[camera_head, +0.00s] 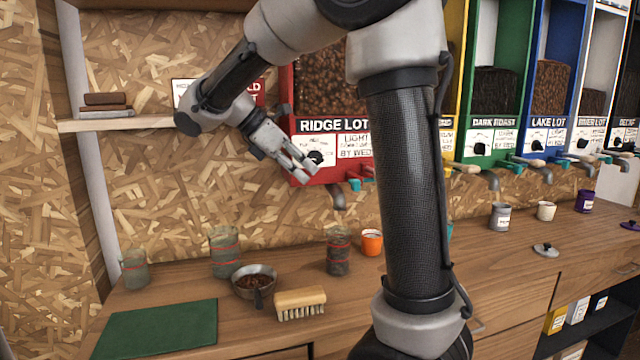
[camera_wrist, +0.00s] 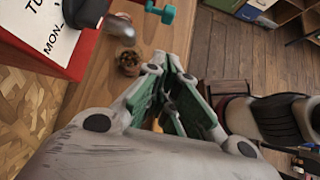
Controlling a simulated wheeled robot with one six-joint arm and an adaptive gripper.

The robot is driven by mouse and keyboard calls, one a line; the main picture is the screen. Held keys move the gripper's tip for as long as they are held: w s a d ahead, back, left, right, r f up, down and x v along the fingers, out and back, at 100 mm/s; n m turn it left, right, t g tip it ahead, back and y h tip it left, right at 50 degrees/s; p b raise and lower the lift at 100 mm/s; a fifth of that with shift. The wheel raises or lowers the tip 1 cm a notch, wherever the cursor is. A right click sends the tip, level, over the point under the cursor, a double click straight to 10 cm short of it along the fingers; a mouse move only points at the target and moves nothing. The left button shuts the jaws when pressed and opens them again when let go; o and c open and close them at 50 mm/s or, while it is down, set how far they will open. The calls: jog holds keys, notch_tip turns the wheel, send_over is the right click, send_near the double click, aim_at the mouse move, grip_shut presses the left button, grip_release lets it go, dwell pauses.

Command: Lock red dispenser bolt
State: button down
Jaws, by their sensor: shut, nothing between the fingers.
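The red dispenser (camera_head: 318,176), labelled RIDGE LOT, hangs on the back wall with beans behind its window. A black knob (camera_head: 316,157) sits on its white front plate; I cannot tell whether this is the bolt or how it is set. A teal handle (camera_head: 355,184) and a grey spout (camera_head: 337,197) are below. My gripper (camera_head: 308,168) is shut and empty in front of the plate, close to the knob; contact is unclear.
A shelf (camera_head: 120,124) is at left. My arm hides part of the dispenser row.

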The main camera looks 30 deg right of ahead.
jog(key=v, duration=0.3)
jog(key=shift+a+r, duration=0.25)
dwell(0.4)
